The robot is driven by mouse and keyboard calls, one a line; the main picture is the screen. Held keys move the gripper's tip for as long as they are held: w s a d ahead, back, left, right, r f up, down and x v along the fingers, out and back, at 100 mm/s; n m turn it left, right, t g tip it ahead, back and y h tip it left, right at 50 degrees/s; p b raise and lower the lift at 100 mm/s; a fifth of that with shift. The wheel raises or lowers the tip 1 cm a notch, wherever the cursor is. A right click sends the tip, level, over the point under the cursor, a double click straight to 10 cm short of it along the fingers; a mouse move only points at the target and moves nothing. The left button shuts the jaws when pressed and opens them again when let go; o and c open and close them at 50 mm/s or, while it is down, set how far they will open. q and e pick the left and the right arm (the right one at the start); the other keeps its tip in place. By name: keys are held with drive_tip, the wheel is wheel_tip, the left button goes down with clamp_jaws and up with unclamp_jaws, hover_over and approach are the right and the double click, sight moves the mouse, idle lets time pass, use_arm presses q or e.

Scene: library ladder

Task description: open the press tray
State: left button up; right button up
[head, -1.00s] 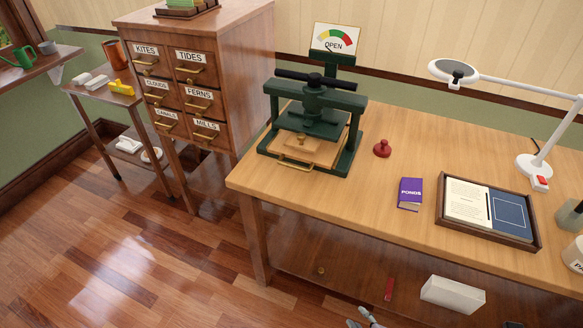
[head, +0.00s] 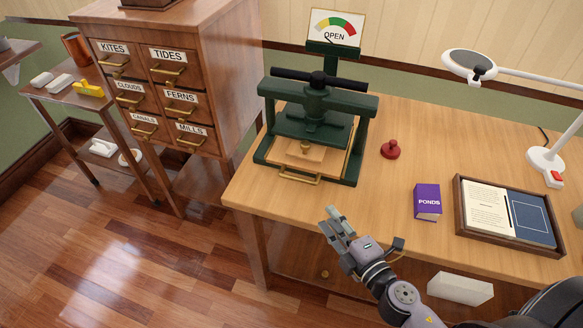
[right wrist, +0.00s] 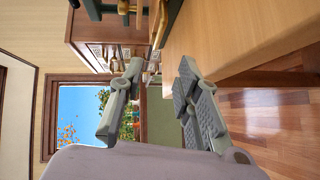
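The green press (head: 318,125) stands on the left part of the wooden table. Its wooden tray (head: 297,160) lies low inside the frame under the platen, with a brass handle (head: 288,177) at its front. I cannot tell if the tray sticks out at all. My right gripper (head: 336,222) is in front of the table, below and right of the handle and apart from it. In the right wrist view its two fingers (right wrist: 160,95) are spread with nothing between them. Part of the press and a brass piece (right wrist: 160,22) show at that view's top. My left gripper is not in view.
A gauge sign reading OPEN (head: 336,27) stands behind the press. A red knobbed object (head: 390,149), a purple PONDS book (head: 427,202) and a framed tray (head: 512,244) with papers lie to the right. A drawer cabinet (head: 165,90) stands left. The table's front left is clear.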

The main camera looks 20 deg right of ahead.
sight(299, 180)
drive_tip(key=x, duration=0.1)
drive_tip(key=p+x, duration=0.1)
drive_tip(key=x, duration=0.1)
drive_tip(key=p+x, duration=0.1)
drive_tip(key=shift+w+a+r, duration=0.1)
drive_tip(key=shift+w+r, duration=0.15)
drive_tip(key=shift+w, duration=0.15)
drive_tip(key=x, duration=1)
drive_tip(key=shift+f, duration=0.25)
drive_tip(key=shift+w+a+f, duration=0.1)
drive_tip(key=shift+w+a, duration=0.1)
drive_tip(key=shift+w, duration=0.4)
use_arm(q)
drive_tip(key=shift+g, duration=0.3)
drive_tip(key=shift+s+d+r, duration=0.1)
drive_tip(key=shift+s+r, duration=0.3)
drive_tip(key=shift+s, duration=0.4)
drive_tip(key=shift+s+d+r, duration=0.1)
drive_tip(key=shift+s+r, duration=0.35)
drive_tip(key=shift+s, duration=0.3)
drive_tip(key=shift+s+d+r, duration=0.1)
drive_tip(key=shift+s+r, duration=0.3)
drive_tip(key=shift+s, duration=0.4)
use_arm(e)
clamp_jaws()
